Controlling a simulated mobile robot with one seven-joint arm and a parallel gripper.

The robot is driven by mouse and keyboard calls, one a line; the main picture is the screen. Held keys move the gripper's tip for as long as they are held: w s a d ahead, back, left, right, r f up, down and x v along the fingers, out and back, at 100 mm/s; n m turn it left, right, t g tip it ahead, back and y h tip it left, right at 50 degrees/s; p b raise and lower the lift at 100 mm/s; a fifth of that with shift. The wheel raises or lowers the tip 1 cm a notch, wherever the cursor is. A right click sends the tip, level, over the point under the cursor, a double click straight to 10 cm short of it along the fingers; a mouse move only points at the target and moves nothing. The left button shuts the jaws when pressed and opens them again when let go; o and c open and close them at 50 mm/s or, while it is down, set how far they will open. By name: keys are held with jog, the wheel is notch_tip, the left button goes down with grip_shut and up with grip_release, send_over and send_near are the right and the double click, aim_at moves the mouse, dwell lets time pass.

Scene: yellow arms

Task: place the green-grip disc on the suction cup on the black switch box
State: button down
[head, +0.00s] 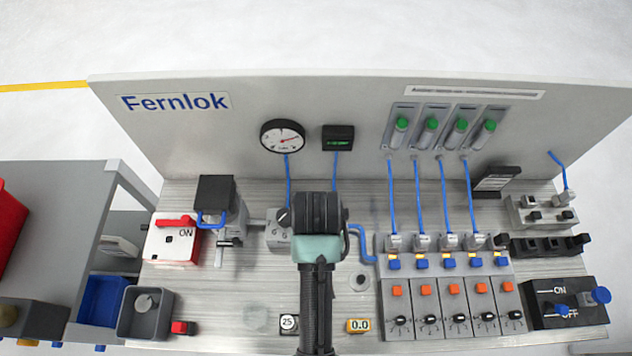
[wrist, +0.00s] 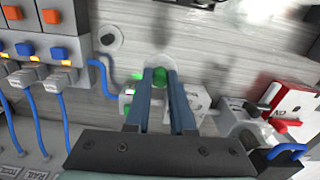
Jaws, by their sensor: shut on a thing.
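In the wrist view my gripper (wrist: 160,80) has its two long blue-grey fingers closed on the green grip (wrist: 160,74) of the disc. The disc below the grip is mostly hidden by the fingers. It hangs above the bench by a grey valve block; I cannot tell if it touches anything. In the head view my own wrist hides the fingertips and the disc. The black switch box (head: 545,315), marked ON and OFF, stands at the bench's front right, far from my gripper. A blue round part (head: 600,296) sits at its right end; I cannot tell whether this is the suction cup.
A row of grey valve units (head: 455,307) with orange and blue buttons lies between my gripper and the switch box. Blue hoses (head: 420,195) rise to the back panel (head: 250,110). A red ON switch box (head: 172,240) and a grey bin (head: 146,312) are at left.

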jog(key=s+n+p, duration=0.1)
jog(key=s+p, duration=0.2)
jog(key=s, duration=0.2)
notch_tip(320, 180, down, 10)
jog(key=shift+w+r+p, duration=0.1)
jog(key=shift+r+p, duration=0.05)
jog(key=shift+p, duration=0.15)
jog(key=c, duration=0.8)
grip_release()
jog(key=shift+o, duration=0.2)
